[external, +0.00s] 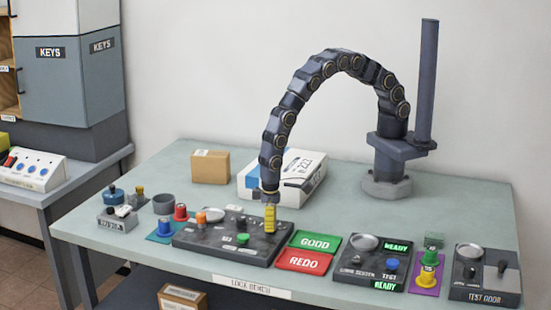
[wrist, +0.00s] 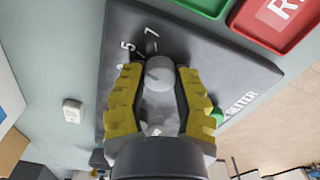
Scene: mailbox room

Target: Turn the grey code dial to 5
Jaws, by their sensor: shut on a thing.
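The grey code dial (wrist: 160,72) is a round grey knob on the dark code-setter panel (wrist: 215,55). In the wrist view my gripper (wrist: 160,82) has its two yellow fingers on either side of the knob, shut on it. The digits 5 and 7 show on the panel beyond the dial; other marks are hidden or too small to read. I cannot tell which number the dial points at. In the external view my gripper (external: 269,218) reaches down onto the right part of the panel (external: 210,246) and hides the dial.
A green button (external: 242,239) is on the same panel. The green GOOD tray (external: 315,242) and red REDO tray (external: 304,261) lie close to its right. A white box (external: 308,178) and a brown box (external: 210,167) stand behind. Coloured knobs stand to the left.

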